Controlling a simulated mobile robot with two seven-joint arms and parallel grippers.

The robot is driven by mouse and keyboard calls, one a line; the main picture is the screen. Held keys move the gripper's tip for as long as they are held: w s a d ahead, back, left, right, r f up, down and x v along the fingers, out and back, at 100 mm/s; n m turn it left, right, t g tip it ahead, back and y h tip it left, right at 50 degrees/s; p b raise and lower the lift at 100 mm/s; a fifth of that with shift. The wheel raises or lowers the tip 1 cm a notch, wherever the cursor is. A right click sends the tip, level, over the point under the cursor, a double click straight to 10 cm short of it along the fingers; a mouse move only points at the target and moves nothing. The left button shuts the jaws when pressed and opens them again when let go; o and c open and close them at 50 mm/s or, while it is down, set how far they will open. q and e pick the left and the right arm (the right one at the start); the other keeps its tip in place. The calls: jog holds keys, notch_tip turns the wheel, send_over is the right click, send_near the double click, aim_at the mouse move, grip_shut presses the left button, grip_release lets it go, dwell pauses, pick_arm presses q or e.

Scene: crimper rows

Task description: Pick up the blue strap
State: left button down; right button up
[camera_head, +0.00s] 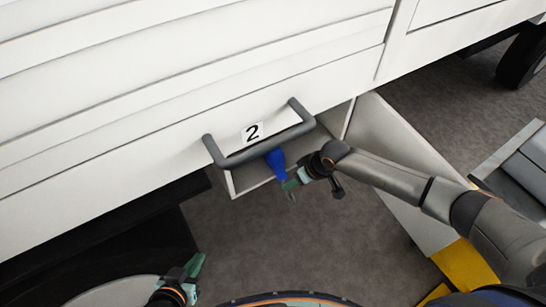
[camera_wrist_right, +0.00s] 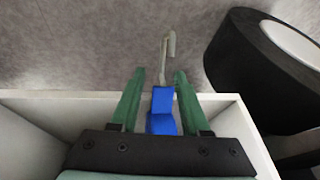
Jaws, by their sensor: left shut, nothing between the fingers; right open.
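The blue strap (camera_head: 276,163) hangs below the grey handle marked 2 in the head view, over an open white compartment. In the right wrist view the blue strap (camera_wrist_right: 162,112) stands between the two green fingers of my right gripper (camera_wrist_right: 159,76), with a thin grey hook (camera_wrist_right: 168,52) beyond its end. The fingers are open, one on each side of the strap, with a gap to it. In the head view my right gripper (camera_head: 291,185) is at the strap's lower end. My left gripper (camera_head: 195,264) is shut and empty at the lower left, away from the strap.
The grey handle (camera_head: 262,146) sits on the white panel (camera_head: 150,140) just above the strap. White compartment walls (camera_wrist_right: 30,105) lie close around my right gripper. A black wheel (camera_wrist_right: 255,70) is at right in the wrist view. Grey floor (camera_head: 260,245) is open below.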

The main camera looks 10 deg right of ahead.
jog(key=b+x, duration=0.1)
jog(key=x, duration=0.3)
jog(key=shift+w+a+f+b, duration=0.1)
jog(key=shift+a+f+b, duration=0.15)
jog(key=shift+b, duration=0.1)
jog(key=shift+w+a+f, duration=0.1)
jog(key=shift+f, duration=0.15)
grip_shut()
jog(key=shift+r, duration=0.1)
dwell(0.8)
